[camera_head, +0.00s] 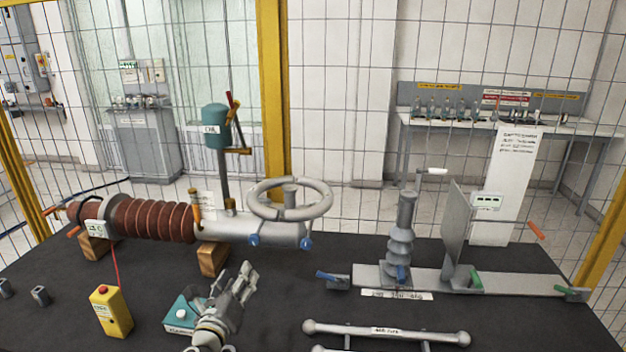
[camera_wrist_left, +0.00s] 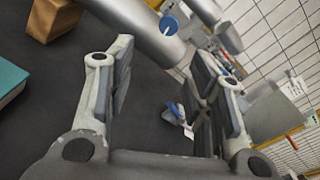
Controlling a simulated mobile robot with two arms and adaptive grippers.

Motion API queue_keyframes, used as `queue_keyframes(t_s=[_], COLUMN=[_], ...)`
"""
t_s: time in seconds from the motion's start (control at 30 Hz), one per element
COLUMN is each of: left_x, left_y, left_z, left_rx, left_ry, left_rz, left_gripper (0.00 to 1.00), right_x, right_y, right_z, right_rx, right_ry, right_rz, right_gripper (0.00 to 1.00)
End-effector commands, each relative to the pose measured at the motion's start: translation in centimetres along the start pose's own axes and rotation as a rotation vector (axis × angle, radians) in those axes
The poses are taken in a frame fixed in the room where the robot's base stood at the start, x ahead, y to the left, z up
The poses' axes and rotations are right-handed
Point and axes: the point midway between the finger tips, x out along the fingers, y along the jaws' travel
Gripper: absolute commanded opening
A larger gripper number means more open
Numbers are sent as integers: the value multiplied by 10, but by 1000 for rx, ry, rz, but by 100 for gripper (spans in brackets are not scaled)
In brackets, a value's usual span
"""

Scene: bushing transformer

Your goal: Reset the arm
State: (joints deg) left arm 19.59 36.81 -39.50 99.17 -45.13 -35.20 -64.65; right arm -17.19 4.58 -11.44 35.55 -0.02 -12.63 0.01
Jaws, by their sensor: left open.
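My left gripper (camera_head: 243,281) is above the dark table in the head view, in front of the grey cylinder end of the bushing (camera_head: 160,219). Its fingers are spread and nothing is between them. In the left wrist view the two fingers of my left gripper (camera_wrist_left: 165,85) stand wide apart, with the table and part of the grey cylinder (camera_wrist_left: 145,30) beyond them. The gripper appears apart from the bushing. My right gripper is not seen in either view.
A teal box (camera_head: 184,314) and a yellow box with a red button (camera_head: 111,312) lie near my left arm. A grey rail assembly (camera_head: 455,281) and a bar (camera_head: 386,332) occupy the right. A wire fence stands behind.

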Motion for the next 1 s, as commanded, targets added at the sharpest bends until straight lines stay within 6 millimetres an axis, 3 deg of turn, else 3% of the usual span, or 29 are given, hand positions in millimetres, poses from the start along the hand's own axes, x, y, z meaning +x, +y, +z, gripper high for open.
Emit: queue_keyframes(t_s=[0.17,0.3,0.5,0.8,0.97,1.0], left_x=[-61,-132,-232,-335,-381,-378], left_y=[15,37,55,54,48,53], left_z=[-49,-90,-132,-156,-159,-168], left_rx=[-589,-1106,-1624,-1982,-2098,-2098], left_ry=[48,48,-26,-186,-287,-291], left_rz=[234,530,943,1361,1550,1557], left_gripper=[48,48,48,48,48,48], right_x=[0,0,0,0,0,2], right_y=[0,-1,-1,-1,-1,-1], right_z=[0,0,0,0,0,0], right_rx=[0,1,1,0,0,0], right_ry=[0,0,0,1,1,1], right_rz=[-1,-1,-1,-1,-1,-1], right_gripper=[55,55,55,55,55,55])
